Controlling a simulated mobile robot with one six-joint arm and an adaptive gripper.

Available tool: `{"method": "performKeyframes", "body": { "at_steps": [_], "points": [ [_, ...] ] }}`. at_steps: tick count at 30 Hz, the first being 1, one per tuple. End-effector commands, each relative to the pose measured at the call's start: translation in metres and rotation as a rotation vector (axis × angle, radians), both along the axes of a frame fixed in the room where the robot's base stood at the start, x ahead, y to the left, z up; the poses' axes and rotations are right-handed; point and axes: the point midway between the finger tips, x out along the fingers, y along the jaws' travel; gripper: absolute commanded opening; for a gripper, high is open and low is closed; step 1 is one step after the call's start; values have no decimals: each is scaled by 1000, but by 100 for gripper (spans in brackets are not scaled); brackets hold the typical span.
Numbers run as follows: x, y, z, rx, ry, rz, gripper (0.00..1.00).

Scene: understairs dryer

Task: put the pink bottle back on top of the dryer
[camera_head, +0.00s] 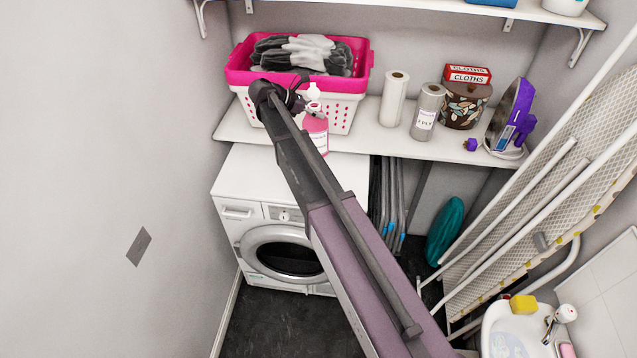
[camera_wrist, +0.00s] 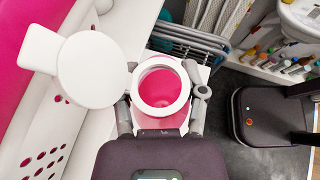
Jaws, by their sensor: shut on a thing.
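The pink bottle (camera_head: 316,128), with a white top and a pale label, is upright in the head view, in front of the shelf edge and near the dryer's back right. My gripper (camera_head: 299,97) is at its upper part, partly hidden behind my arm. In the wrist view the bottle's white top (camera_wrist: 88,70) is close to the camera, and my gripper (camera_wrist: 163,110) has fingers on both sides of the bottle, shut on it. The white dryer (camera_head: 262,172) stands below the shelf with a bare top. I cannot tell whether the bottle's base touches anything.
A pink and white laundry basket (camera_head: 345,107) with grey cloths stands on the shelf (camera_head: 375,137) just behind the bottle. Paper rolls (camera_head: 394,98), a cloths box (camera_head: 467,75) and an iron (camera_head: 511,118) are to the right. An ironing board (camera_head: 560,165) leans at the right.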

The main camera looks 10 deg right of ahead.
Motion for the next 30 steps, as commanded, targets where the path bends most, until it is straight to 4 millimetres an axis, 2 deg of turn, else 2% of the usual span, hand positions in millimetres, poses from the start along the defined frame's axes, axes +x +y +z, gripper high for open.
{"method": "performKeyframes", "body": {
  "at_steps": [11, 17, 23, 30],
  "points": [
    [-2, 3, -1, -1, 0, 7, 0],
    [-15, 2, -10, 4, 0, 41, 0],
    [-42, 2, -30, 15, 0, 123, 0],
    [-86, 4, -60, 26, 0, 269, 0]
  ]
}}
